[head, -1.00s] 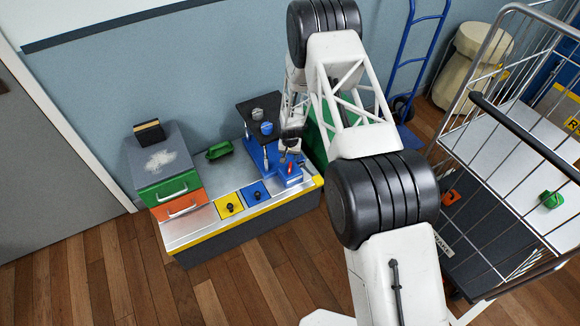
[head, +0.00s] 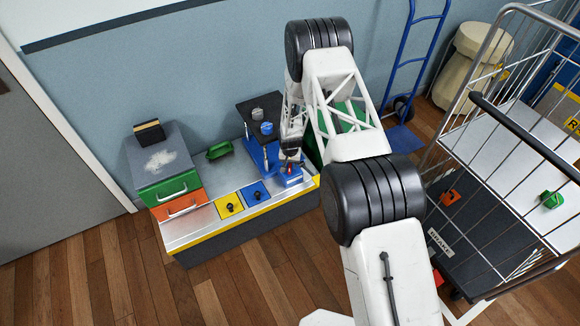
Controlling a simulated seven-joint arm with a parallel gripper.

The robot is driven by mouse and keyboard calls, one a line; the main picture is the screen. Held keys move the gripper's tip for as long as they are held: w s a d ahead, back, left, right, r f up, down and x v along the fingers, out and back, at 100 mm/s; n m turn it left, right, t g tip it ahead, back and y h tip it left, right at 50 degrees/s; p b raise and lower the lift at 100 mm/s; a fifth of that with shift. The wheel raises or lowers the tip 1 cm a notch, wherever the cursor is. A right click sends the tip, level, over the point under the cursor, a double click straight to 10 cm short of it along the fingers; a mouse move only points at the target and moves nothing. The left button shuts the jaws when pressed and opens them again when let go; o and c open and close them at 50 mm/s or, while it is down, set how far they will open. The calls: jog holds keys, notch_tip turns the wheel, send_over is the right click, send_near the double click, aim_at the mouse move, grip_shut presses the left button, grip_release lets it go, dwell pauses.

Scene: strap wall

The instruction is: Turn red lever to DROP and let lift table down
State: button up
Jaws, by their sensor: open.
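The red lever (head: 290,170) shows as a small red spot on the blue base at the front of the lift table. The lift table has a dark top (head: 252,112) that stands raised above its blue base (head: 291,181). A grey item (head: 257,114) and a blue item (head: 267,128) are on the top. My gripper (head: 290,160) is open, right above or at the red lever. It partly hides the lever, and I cannot tell whether they touch. The lever's markings are too small to read.
A green and orange drawer unit (head: 170,187) stands on the left of the bench. A wire cage trolley (head: 470,120) stands at the right.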

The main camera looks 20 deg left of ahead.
jog(key=shift+f, duration=0.8)
jog(key=shift+c, duration=0.3)
grip_shut()
